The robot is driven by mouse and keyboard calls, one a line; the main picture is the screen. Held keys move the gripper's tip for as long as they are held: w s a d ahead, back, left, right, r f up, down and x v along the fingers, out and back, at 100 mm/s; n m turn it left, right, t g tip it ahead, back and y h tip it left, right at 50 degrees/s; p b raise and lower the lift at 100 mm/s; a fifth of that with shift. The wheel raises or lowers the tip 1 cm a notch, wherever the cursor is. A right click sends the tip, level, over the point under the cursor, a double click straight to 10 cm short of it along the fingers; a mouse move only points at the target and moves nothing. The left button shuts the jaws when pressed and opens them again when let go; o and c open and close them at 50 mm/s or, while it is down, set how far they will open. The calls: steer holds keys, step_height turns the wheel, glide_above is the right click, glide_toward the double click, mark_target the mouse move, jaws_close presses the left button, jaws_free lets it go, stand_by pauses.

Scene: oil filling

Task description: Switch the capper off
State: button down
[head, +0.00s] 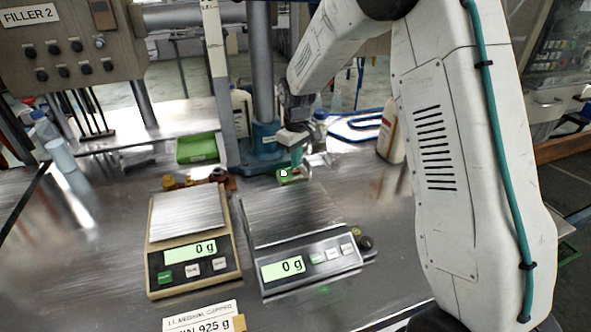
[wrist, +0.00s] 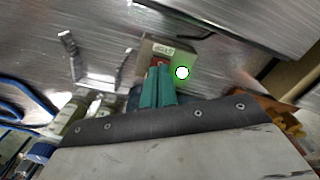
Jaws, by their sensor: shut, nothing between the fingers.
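A small switch box (wrist: 178,49) shows ahead of my gripper in the wrist view, with a small label too blurred to read.
Two scales, left (head: 155,262) and right (head: 340,262), both reading 0 g, stand in front. A metal bracket (wrist: 96,80) stands beside the box. A green tray (head: 197,148), white bottle (head: 389,135) and FILLER 2 panel (head: 70,25) lie around. Bare bench shows at the left front.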

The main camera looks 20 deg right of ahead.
mark_target(297, 171)
steer(key=shift+f, duration=1)
stand_by(0.3)
steer(key=shift+r, duration=3.5)
steer(key=s+d+r+m, duration=0.1)
steer(key=s+r, duration=0.4)
steer(key=s, duration=0.8)
steer(key=s+d+r+m+t, duration=0.1)
steer(key=s+r+m, duration=0.2)
steer(key=s, duration=1)
steer(key=s+d+r+m, duration=0.1)
steer(key=s+r, duration=0.6)
steer(key=s, duration=0.7)
steer(key=shift+m, duration=0.5)
steer(key=shift+f, duration=0.15)
